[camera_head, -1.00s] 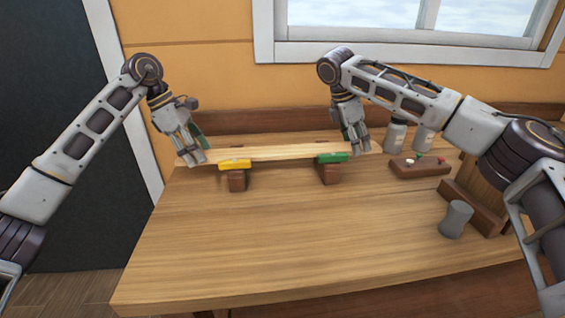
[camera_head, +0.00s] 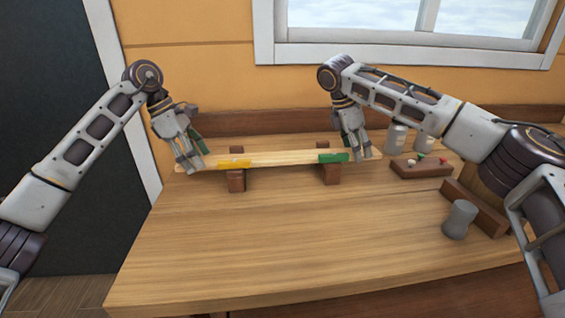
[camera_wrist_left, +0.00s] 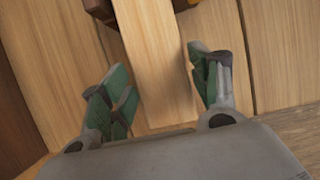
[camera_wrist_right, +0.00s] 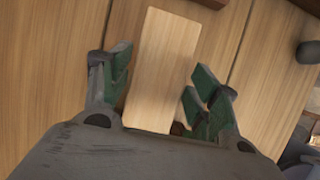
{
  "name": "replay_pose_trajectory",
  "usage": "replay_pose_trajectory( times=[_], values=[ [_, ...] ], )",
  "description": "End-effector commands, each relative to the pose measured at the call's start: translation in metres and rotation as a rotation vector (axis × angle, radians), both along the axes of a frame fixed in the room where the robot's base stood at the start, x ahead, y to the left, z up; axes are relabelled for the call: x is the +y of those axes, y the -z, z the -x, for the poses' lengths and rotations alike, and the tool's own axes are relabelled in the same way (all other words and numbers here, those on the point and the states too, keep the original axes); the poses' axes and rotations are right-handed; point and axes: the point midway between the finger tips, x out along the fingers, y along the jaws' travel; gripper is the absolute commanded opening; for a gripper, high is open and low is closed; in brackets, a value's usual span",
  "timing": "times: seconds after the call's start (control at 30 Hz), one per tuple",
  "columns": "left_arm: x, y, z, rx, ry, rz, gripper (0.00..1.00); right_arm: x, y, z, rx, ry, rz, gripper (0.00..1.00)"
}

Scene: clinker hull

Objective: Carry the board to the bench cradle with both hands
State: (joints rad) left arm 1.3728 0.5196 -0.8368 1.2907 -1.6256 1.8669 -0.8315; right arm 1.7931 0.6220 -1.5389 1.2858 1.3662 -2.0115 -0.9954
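The long pale board (camera_head: 285,159) lies roughly level across the bench cradle, two brown supports (camera_head: 236,181) on the bench. Yellow (camera_head: 234,163) and green (camera_head: 333,157) patches show along it above the supports. My left gripper (camera_head: 190,160) is at the board's left end. In the left wrist view the board (camera_wrist_left: 155,60) runs between its spread fingers (camera_wrist_left: 165,95), with gaps on both sides. My right gripper (camera_head: 358,152) is at the right end. In the right wrist view the board (camera_wrist_right: 160,70) lies between its spread fingers (camera_wrist_right: 158,88).
A grey cup (camera_head: 459,219) stands at the right of the bench (camera_head: 270,240), beside a brown wooden piece (camera_head: 474,207). A small block with coloured knobs (camera_head: 420,167) and grey containers (camera_head: 396,137) are behind. The bench front is clear.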

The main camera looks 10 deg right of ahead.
Motion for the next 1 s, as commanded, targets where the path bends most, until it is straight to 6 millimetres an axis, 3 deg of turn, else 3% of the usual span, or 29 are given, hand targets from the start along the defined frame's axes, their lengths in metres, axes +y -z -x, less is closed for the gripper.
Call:
replay_pose_trajectory(
  times=[0.57,1.0],
  values=[
    [0.000,-0.006,0.000,-0.002,0.004,0.003,0.75,0.002,-0.001,0.000,-0.002,-0.004,-0.002,0.75],
    [0.019,-0.051,0.000,-0.002,0.002,0.003,0.75,0.002,-0.001,0.000,-0.001,-0.005,-0.002,0.75]
  ],
)
